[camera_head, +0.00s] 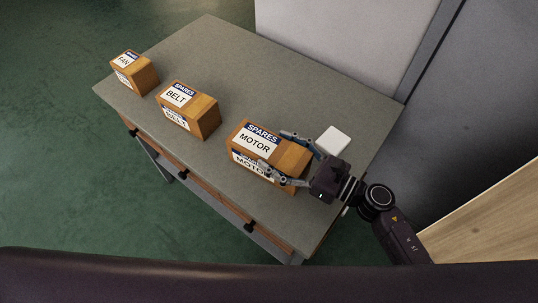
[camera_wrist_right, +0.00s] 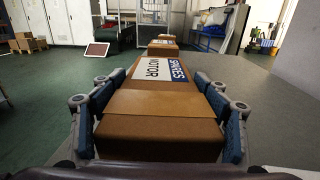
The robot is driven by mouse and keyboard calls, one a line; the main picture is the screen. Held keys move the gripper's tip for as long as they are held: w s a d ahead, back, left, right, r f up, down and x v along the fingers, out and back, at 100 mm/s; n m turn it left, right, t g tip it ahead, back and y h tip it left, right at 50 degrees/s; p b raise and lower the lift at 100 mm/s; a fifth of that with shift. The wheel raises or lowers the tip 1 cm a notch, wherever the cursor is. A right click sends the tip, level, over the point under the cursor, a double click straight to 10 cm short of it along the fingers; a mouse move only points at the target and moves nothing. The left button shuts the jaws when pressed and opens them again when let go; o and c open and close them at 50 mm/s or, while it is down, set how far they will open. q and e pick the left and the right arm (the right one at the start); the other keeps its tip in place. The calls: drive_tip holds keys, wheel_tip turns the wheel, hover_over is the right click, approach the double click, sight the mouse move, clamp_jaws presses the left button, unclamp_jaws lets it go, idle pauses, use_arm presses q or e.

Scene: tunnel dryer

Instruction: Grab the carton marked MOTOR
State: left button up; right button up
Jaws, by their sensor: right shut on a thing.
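The carton marked MOTOR (camera_head: 246,150) is a brown box with a white and blue SPARES label, standing on the grey table at its right part. My right gripper (camera_head: 277,157) reaches in from the right with a finger on each long side of the carton. In the right wrist view the carton (camera_wrist_right: 160,105) lies between the two blue-padded fingers of the right gripper (camera_wrist_right: 163,128), which are shut on it. The carton appears to rest on the table. My left gripper is not in view.
The cartons marked BELT (camera_head: 205,110) and FAN (camera_head: 146,78) stand on the table (camera_head: 255,75) to the left. A white square item (camera_head: 332,141) lies beside the right gripper. A pale wall panel (camera_head: 325,40) and grey cabinet stand behind. The table's far middle is bare.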

drive_tip(key=shift+w+r, duration=0.1)
drive_tip(key=shift+r, duration=0.25)
